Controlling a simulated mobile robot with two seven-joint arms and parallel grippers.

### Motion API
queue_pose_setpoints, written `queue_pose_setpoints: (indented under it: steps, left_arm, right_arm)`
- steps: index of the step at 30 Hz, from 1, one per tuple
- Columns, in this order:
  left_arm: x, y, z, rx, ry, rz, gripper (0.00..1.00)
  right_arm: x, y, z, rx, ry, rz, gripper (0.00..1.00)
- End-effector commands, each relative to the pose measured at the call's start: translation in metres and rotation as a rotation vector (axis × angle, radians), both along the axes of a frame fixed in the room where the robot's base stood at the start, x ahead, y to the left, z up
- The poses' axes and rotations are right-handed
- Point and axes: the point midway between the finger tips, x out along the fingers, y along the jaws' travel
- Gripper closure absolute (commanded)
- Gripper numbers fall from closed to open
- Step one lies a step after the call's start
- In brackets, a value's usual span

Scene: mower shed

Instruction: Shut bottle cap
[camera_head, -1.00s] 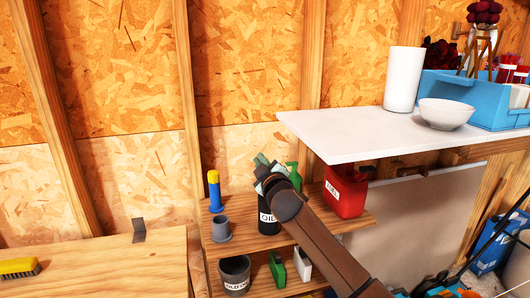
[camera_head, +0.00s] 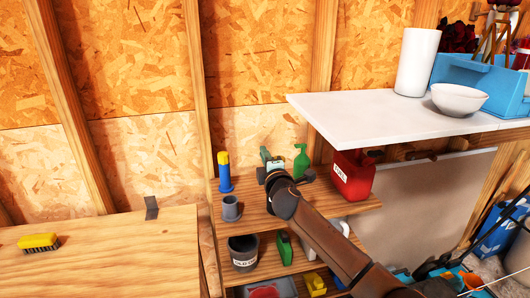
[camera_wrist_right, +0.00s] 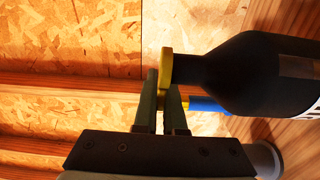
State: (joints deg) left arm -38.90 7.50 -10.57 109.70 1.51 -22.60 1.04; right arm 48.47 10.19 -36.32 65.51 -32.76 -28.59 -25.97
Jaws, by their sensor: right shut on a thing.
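In the right wrist view a black bottle (camera_wrist_right: 245,72) lies sideways in the picture, with a yellow cap (camera_wrist_right: 166,66) at the end of its neck. My right gripper (camera_wrist_right: 161,85) is at this cap, its fingers closed on it; the fingertips overlap the cap's lower part. In the head view my right gripper (camera_head: 269,158) is above the wooden shelf, and the bottle is hidden behind my arm. I cannot tell whether the cap is fully seated. My left gripper is in neither view.
A blue can with a yellow top (camera_head: 224,172), a grey cup (camera_head: 231,209), a green spray bottle (camera_head: 301,160) and a red fuel can (camera_head: 353,176) stand close around on the shelf (camera_head: 250,220). A white counter (camera_head: 370,115) overhangs at right.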

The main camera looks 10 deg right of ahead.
Motion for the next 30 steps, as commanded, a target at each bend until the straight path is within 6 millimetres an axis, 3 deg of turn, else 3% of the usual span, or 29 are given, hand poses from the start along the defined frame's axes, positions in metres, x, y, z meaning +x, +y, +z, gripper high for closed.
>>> queue_pose_setpoints:
  steps: [6, 7, 15, 25, 30]
  left_arm:
    - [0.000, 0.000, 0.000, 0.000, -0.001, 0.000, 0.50]
    - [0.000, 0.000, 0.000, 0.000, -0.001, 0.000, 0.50]
    - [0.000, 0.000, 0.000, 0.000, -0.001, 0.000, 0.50]
    - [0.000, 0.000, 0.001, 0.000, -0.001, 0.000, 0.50]
    - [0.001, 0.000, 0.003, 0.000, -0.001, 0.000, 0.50]
  right_arm:
    - [0.000, 0.000, -0.001, -0.009, 0.001, -0.001, 1.00]
    - [0.000, 0.000, -0.001, -0.009, 0.001, -0.001, 0.89]
    - [0.000, 0.000, -0.001, -0.008, 0.000, -0.001, 0.61]
    - [-0.003, 0.000, -0.001, -0.007, 0.000, -0.001, 0.61]
    - [-0.017, -0.001, -0.001, -0.007, 0.001, 0.000, 0.61]
